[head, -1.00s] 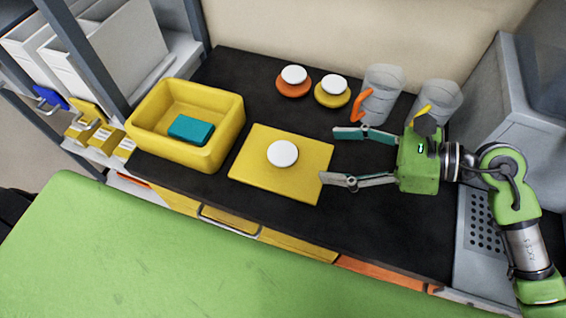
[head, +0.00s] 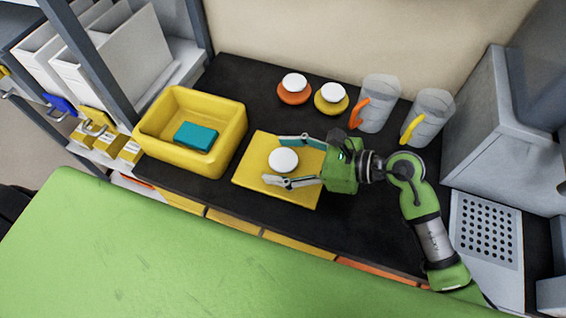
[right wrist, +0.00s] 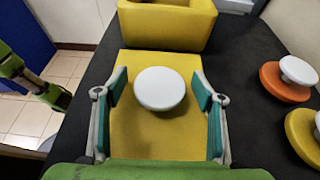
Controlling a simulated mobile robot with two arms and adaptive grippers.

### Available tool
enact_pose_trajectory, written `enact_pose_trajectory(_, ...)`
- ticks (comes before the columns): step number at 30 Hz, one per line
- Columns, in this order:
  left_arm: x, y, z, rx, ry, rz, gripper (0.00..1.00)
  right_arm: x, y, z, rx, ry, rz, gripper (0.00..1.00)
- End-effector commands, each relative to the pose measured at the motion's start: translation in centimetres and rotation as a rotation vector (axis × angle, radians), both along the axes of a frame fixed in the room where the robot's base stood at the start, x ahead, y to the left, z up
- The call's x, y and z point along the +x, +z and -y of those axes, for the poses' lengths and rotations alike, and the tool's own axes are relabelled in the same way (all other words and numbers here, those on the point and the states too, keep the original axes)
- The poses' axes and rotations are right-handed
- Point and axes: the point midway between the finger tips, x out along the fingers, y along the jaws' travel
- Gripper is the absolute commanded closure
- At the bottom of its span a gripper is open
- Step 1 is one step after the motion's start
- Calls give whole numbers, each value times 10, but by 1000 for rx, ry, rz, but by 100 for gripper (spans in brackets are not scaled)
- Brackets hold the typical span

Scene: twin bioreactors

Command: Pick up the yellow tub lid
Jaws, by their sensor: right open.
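The yellow tub lid (head: 255,177) is a flat square plate with a round white knob (head: 284,159) at its middle. It lies on the black counter beside the yellow tub (head: 231,143). My right gripper (head: 278,161) is open, its two fingers above the lid on either side of the knob. In the right wrist view, the knob (right wrist: 160,89) is centred between the open fingers with a gap on both sides, and the yellow lid (right wrist: 151,132) spreads beneath. My left gripper is not seen in the head view; a green arm part shows at the left of the wrist view.
The tub holds a teal block (head: 196,136). An orange lid (head: 294,92) and a round yellow lid (head: 331,98) with white knobs lie behind. Two clear jugs stand right of them, one with an orange handle (head: 360,112), one with a yellow handle (head: 412,128). Grey equipment (head: 497,125) is at right.

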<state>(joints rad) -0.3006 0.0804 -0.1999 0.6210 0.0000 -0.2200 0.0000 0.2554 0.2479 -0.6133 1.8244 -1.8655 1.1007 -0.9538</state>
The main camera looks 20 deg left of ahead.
Motion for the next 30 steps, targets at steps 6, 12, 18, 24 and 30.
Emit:
enact_pose_trajectory(6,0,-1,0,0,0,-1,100,0,0,0,0,0,0,48)
enact_pose_trajectory(12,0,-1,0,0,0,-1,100,0,0,0,0,0,0,82)
enact_pose_trajectory(18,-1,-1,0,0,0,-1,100,0,0,0,1,-1,0,82)
enact_pose_trajectory(24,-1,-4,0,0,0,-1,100,0,8,0,1,1,4,82)
enact_pose_trajectory(30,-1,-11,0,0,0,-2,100,-7,39,-1,1,4,8,82)
